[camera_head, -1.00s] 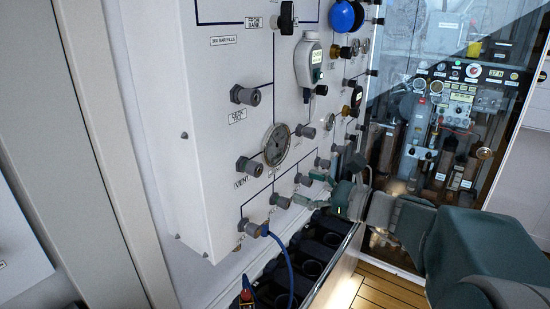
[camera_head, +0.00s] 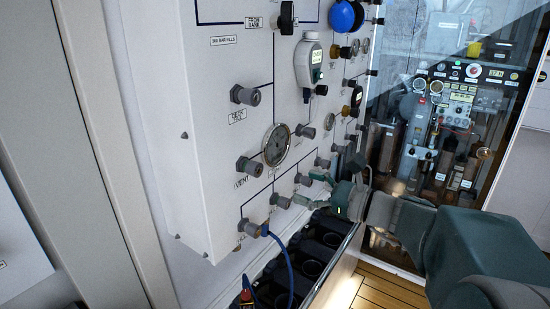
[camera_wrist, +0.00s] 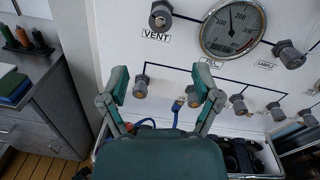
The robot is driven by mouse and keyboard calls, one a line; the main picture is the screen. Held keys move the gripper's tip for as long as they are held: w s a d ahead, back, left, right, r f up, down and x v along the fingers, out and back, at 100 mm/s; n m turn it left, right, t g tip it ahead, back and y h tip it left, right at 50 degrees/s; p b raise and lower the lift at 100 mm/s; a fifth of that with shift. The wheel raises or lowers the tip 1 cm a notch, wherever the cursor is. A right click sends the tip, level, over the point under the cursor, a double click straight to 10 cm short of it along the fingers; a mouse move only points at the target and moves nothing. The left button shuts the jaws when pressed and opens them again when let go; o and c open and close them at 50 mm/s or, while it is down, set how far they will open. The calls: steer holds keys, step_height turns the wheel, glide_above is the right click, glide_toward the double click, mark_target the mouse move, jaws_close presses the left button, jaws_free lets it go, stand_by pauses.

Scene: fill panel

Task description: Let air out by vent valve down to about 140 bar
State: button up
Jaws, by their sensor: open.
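The vent valve (camera_head: 249,166) is a grey knob on the white panel, at the lower left of a round gauge. It also shows at the top of the wrist view (camera_wrist: 160,14), above a VENT label (camera_wrist: 156,35). The pressure gauge (camera_wrist: 232,27) is right of it, also seen in the head view (camera_head: 276,145). Its needle points nearly straight up; the exact value is too small to read. My gripper (camera_wrist: 160,84) is open and empty, its fingers apart, below the vent valve in the wrist view. In the head view my gripper (camera_head: 312,190) is right of the valve, apart from it.
Several similar grey knobs line the panel's lower row, including one (camera_wrist: 141,86) seen between my fingers. A blue hose (camera_head: 287,262) hangs from the lowest knob. Dark cylinder slots (camera_head: 312,268) lie below the panel. A grey cabinet (camera_wrist: 40,110) stands at left in the wrist view.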

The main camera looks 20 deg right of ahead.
mark_target(259, 170)
stand_by(0.3)
steer(key=x, duration=0.2)
steer(key=shift+w+a+r, duration=0.15)
steer(key=shift+w, duration=0.05)
steer(key=x, duration=1)
steer(key=shift+w+a+r, duration=0.1)
steer(key=shift+w+a, duration=0.1)
steer(key=shift+w, duration=0.1)
jaws_close()
